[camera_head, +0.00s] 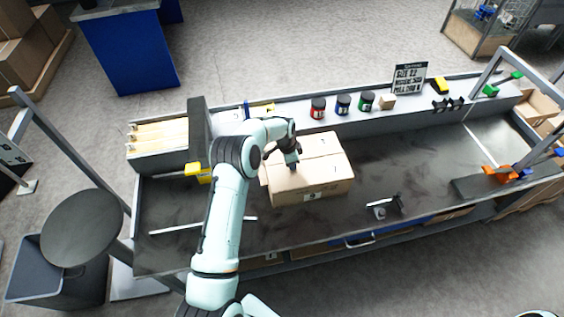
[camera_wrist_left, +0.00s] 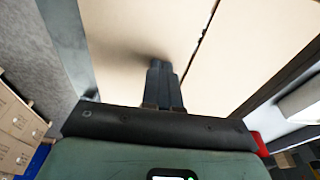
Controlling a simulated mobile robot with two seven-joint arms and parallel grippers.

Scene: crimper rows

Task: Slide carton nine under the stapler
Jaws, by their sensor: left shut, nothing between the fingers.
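A closed brown carton (camera_head: 325,172) sits on the dark workbench, with a small label low on its front; I cannot read a nine on it. My left gripper (camera_head: 293,165) points down at the carton's top near its left side. Its fingers are shut and empty. In the left wrist view the shut fingers (camera_wrist_left: 158,68) are over the pale carton top (camera_wrist_left: 125,30), beside a dark seam; I cannot tell whether they touch it. A dark grey upright block (camera_head: 198,128) with yellow parts below it stands left of the carton, perhaps the stapler. My right gripper is not in view.
Red, blue and green-labelled jars (camera_head: 342,104) and a sign (camera_head: 409,79) line the back ledge. A small black tool (camera_head: 385,207) lies right of the carton. A grey bin (camera_head: 60,265) stands at left.

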